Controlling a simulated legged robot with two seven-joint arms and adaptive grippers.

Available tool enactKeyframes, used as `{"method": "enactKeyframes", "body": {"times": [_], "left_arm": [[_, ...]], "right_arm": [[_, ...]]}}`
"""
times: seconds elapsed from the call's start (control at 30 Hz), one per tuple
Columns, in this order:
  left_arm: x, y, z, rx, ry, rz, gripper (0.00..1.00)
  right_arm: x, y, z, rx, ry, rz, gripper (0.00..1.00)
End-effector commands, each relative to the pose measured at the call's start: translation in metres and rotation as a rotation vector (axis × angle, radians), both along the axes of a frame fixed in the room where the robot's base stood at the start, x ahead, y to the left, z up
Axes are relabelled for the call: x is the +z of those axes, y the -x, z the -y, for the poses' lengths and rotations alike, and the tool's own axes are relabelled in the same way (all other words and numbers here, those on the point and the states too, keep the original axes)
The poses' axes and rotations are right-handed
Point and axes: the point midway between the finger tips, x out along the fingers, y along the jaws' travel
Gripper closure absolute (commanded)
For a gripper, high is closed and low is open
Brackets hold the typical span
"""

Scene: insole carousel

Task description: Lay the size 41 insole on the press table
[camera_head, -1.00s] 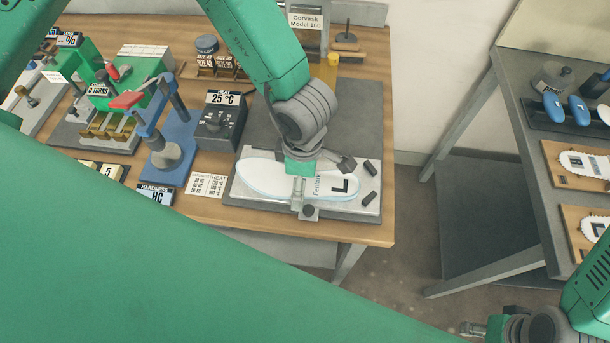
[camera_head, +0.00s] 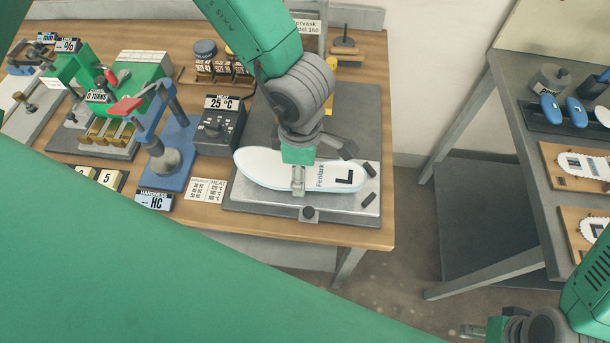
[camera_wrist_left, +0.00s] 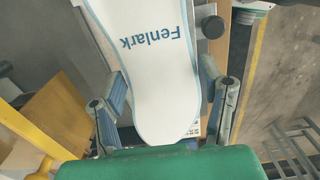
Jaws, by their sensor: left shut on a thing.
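A white insole (camera_head: 258,172) with a blue edge, the word "Fenlark" and a black "L" lies over a light grey plate (camera_head: 250,197) on the wooden table. In the left wrist view the insole (camera_wrist_left: 150,75) runs between the fingers. No size number is readable on it. My left gripper (camera_head: 298,180) is shut on the insole, which looks slightly above the plate; the gap is hard to judge. My right gripper (camera_head: 474,330) is at the bottom right, away from the table and partly cut off; its fingers are unclear.
A heat box (camera_head: 220,125) reading 25 °C and a blue hardness press (camera_head: 170,150) stand left of the plate. Two dark blocks (camera_head: 369,184) lie by its right end. A grey shelf (camera_head: 520,190) at right holds insole-shaped pieces on wooden boards. Floor lies between table and shelf.

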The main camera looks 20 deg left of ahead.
Motion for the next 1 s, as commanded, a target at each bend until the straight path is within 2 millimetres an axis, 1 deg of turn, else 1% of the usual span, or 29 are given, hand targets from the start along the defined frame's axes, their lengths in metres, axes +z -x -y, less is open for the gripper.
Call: {"method": "enactKeyframes", "body": {"times": [0.03,0.1,0.2,0.3,0.47,0.57,0.8,1.0], "left_arm": [[0.013,0.0,0.0,-0.001,0.002,0.003,0.69],[0.026,-0.001,0.0,0.0,0.002,0.003,0.69],[0.041,0.0,0.001,0.0,0.0,0.001,0.69],[0.05,-0.003,0.005,-0.003,-0.003,-0.003,0.69],[0.054,-0.013,0.014,0.003,0.001,-0.008,0.69],[0.048,-0.016,0.017,0.009,0.004,-0.008,0.69],[0.005,-0.016,0.015,0.011,0.008,-0.011,0.69],[-0.011,-0.016,0.014,0.012,0.013,-0.01,0.69]], "right_arm": [[0.002,0.0,0.0,0.0,0.0,0.0,0.6],[0.003,0.0,0.0,0.0,0.0,0.0,0.6],[0.004,0.0,0.0,0.001,0.0,0.0,0.6],[0.001,0.0,0.0,0.001,0.0,0.0,0.6],[-0.007,0.0,0.0,0.001,0.0,0.0,0.6],[-0.01,0.0,0.0,0.001,0.0,0.0,0.6],[-0.016,0.0,0.0,0.0,0.0,0.0,0.6],[-0.018,0.0,0.0,0.0,0.0,0.0,0.6]]}}
